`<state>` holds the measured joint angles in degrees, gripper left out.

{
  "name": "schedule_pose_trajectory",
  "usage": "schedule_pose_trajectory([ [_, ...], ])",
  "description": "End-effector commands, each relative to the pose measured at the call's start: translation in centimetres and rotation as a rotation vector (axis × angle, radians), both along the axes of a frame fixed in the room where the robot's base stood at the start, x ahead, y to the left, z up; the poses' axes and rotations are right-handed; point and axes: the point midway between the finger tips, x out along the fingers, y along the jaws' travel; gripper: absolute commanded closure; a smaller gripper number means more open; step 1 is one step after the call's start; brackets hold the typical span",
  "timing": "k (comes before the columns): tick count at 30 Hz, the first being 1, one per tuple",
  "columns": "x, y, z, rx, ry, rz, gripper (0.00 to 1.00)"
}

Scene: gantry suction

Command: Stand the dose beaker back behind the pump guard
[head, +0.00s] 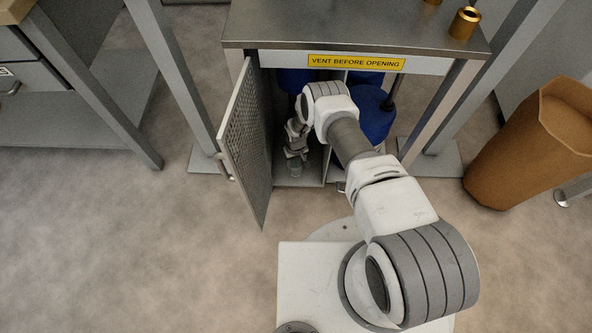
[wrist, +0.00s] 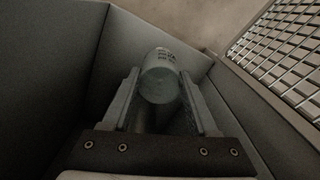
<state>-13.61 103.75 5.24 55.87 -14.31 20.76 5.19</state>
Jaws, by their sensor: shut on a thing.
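The dose beaker (wrist: 160,72), a pale translucent cup with dark print, is between my fingers in the wrist view. In the head view the beaker (head: 295,169) shows faintly below my gripper (head: 295,154). My gripper (wrist: 160,90) is shut on it, inside the left compartment of the cabinet. The pump guard, a mesh door (head: 247,140), stands swung open at the left; its mesh (wrist: 290,55) fills the right of the wrist view. I cannot tell whether the beaker touches the compartment floor (head: 312,174).
The cabinet (head: 355,38) has a metal top and a yellow label (head: 356,62). Blue rounded bodies (head: 373,115) are inside, partly hidden by my arm. A brass cup (head: 464,22) is on top. A brown bin (head: 530,145) stands right. Open floor (head: 130,240) lies front left.

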Motion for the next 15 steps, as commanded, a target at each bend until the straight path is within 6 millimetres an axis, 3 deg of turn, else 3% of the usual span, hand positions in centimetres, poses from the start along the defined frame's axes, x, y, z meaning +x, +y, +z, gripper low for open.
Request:
schedule_pose_trajectory([
  [5, 0.3, 0.0, -0.9, 0.0, 0.001, 0.0, 1.0],
  [12, 0.3, 0.0, -4.2, 0.0, 0.0, -0.001, 1.0],
  [15, 0.3, 0.0, -4.2, 0.0, 0.0, -0.001, 1.0],
])
